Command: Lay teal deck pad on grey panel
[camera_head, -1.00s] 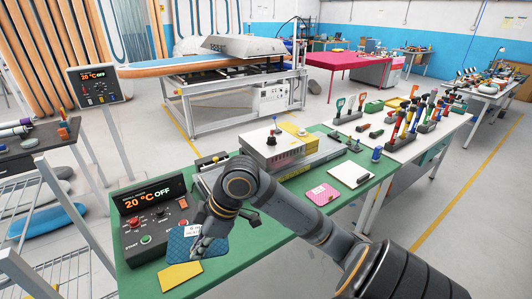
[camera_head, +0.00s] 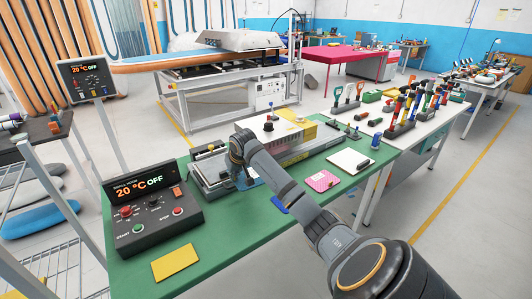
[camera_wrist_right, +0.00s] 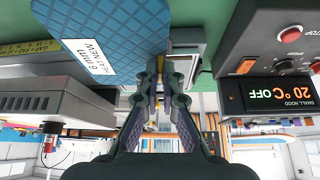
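A grey panel-like flat surface (camera_head: 206,182) lies under and left of the gripper, partly hidden by my arm. My left gripper is not in view.
The control box (camera_head: 152,215) reading 20 °C OFF stands left on the green bench (camera_head: 225,240). The white-and-yellow press head (camera_head: 285,135) is behind my forearm. A yellow pad (camera_head: 175,262) lies in front; a pink pad (camera_head: 321,181) lies right. The front bench middle is clear.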

